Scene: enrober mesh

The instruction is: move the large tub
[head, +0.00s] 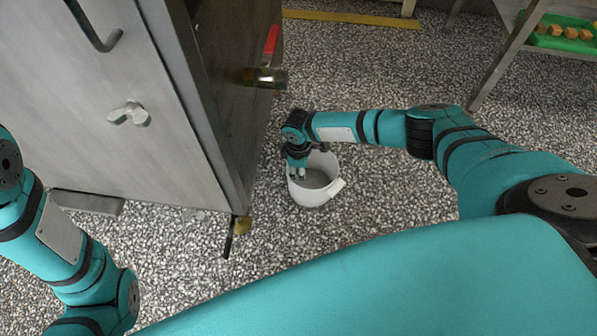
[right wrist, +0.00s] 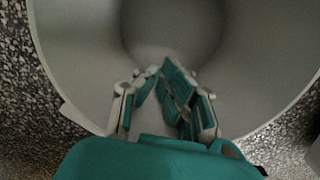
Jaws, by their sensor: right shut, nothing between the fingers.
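The large tub (head: 325,188) is white and round, with a grey inside and a tab-like handle on its right side. It stands upright on the speckled floor beside the steel cabinet. My right gripper (head: 298,176) points down over the tub's left part, its fingers at or inside the opening. In the right wrist view the tub's inside (right wrist: 90,50) fills most of the picture, and the fingertips of my right gripper (right wrist: 158,68) meet with nothing between them. Whether the fingers touch the tub wall I cannot tell. My left gripper is out of view; only my left arm shows.
A steel cabinet (head: 110,110) stands close to the tub's left, with a red-handled valve (head: 270,60) jutting out above the floor. A rack with a green tray (head: 560,40) of brown blocks stands at the top right. Open floor lies behind the tub.

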